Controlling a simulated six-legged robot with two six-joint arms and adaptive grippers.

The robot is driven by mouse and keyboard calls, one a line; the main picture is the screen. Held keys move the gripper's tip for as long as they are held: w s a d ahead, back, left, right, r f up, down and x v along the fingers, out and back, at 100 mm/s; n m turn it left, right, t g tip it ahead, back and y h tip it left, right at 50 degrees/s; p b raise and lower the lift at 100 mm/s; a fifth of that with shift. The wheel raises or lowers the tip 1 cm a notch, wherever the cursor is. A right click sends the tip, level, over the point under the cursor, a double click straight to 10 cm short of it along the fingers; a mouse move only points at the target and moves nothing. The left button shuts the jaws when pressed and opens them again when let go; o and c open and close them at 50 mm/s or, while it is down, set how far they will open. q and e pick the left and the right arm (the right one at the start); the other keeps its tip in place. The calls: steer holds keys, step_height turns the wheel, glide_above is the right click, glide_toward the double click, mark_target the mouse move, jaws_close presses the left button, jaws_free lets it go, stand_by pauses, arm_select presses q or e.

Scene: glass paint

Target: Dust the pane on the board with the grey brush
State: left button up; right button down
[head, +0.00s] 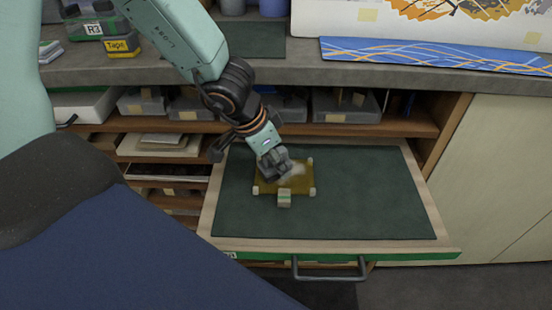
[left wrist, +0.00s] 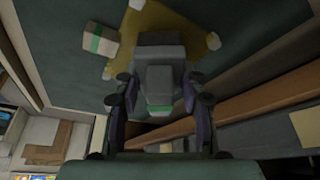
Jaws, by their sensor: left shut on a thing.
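The amber pane (head: 300,182) lies on the dark green surface of the pulled-out board (head: 360,205), with small pale blocks at its corners. A pale, hazy patch shows on the pane beside my left gripper. My left gripper (head: 272,163) is over the pane's far left part. In the left wrist view, its fingers (left wrist: 160,100) are shut on the grey brush (left wrist: 160,55), which has a green band at its near end. The brush hides part of the pane (left wrist: 165,22); I cannot tell whether it touches it. My right gripper is not in view.
A pale block with a green stripe (head: 284,198) sits at the pane's near edge. The board's right side is clear. Shelves with grey bins (head: 345,106) stand behind, below a grey worktop (head: 300,68). A handle (head: 330,276) projects at the front.

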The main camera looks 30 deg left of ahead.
arm_select(q)
steer(key=shift+f, duration=0.25)
steer(key=shift+w+d+r+b, duration=0.1)
steer(key=shift+w+d, duration=0.2)
steer(key=shift+d, duration=0.2)
steer(key=shift+w+d+f+b, duration=0.1)
steer(key=shift+w+d, duration=0.25)
steer(key=shift+d, duration=0.2)
steer(key=shift+w+d+r+b, duration=0.1)
steer(key=shift+w+d, duration=0.2)
steer(key=shift+d, duration=0.2)
steer(key=shift+w+d, duration=0.35)
steer(key=shift+d, duration=0.15)
steer(key=shift+w+d+b, duration=0.25)
steer(key=shift+w+d, duration=0.05)
steer(key=shift+d, duration=0.25)
steer(key=shift+w+d+b, duration=0.2)
steer(key=shift+w+d, duration=0.1)
steer(key=shift+d, duration=0.25)
